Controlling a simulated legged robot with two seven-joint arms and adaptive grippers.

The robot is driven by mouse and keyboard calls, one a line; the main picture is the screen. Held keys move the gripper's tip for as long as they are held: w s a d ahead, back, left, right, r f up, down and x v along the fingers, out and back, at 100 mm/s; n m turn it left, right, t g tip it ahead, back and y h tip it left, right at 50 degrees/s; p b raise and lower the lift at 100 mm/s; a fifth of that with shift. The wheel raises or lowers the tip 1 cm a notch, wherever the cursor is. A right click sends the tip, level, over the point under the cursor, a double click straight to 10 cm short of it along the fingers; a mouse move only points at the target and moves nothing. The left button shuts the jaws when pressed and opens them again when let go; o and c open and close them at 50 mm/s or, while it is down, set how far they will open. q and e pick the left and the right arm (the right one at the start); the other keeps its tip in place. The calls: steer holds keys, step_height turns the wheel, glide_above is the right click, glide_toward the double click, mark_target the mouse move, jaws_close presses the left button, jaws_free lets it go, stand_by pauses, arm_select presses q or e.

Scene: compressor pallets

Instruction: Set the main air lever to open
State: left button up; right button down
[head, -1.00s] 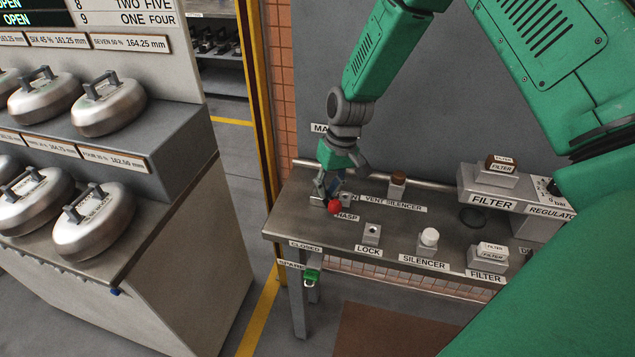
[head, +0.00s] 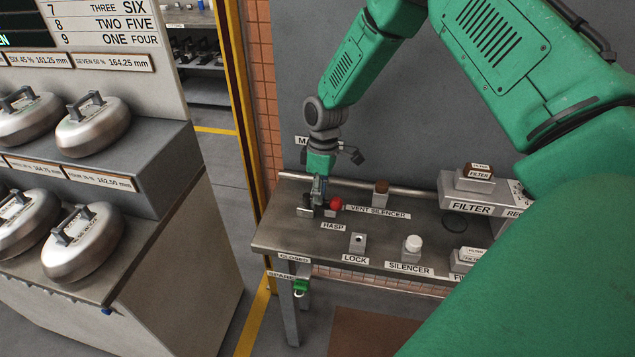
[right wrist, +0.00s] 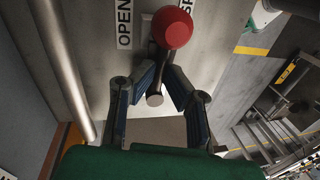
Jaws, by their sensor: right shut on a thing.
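The main air lever has a red ball knob (head: 336,203) and stands near the left end of the grey bench. In the right wrist view the red knob (right wrist: 173,28) sits beside the OPEN label (right wrist: 124,22), its short grey shaft (right wrist: 155,97) running between the fingers. My right gripper (head: 319,207) is low over the bench, left of the knob in the head view. Its blue-padded fingers (right wrist: 160,92) are shut on the lever. The CLOSED label (head: 294,259) is at the bench's front left edge. My left gripper is not in view.
A hasp label (head: 333,227), lock block (head: 357,243), white-topped silencer (head: 412,245) and brown-topped vent silencer (head: 381,190) are close by. A raised filter block (head: 468,206) stands to the right. A green padlock (head: 300,288) hangs at the front. Curling stones fill racks at left.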

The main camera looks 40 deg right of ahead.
steer(key=shift+w+d+n, duration=0.15)
steer(key=shift+d+n, duration=0.05)
steer(key=shift+n, duration=0.2)
steer(key=c, duration=1.6)
jaws_free()
steer(key=shift+w+d+r, duration=0.1)
steer(key=shift+r, duration=0.3)
steer(key=r, duration=0.3)
steer(key=w+d+r, duration=0.1)
steer(key=r, duration=0.3)
steer(key=d+r, duration=0.1)
steer(key=r, duration=0.2)
steer(key=shift+w+r, duration=0.15)
steer(key=shift+r, duration=0.25)
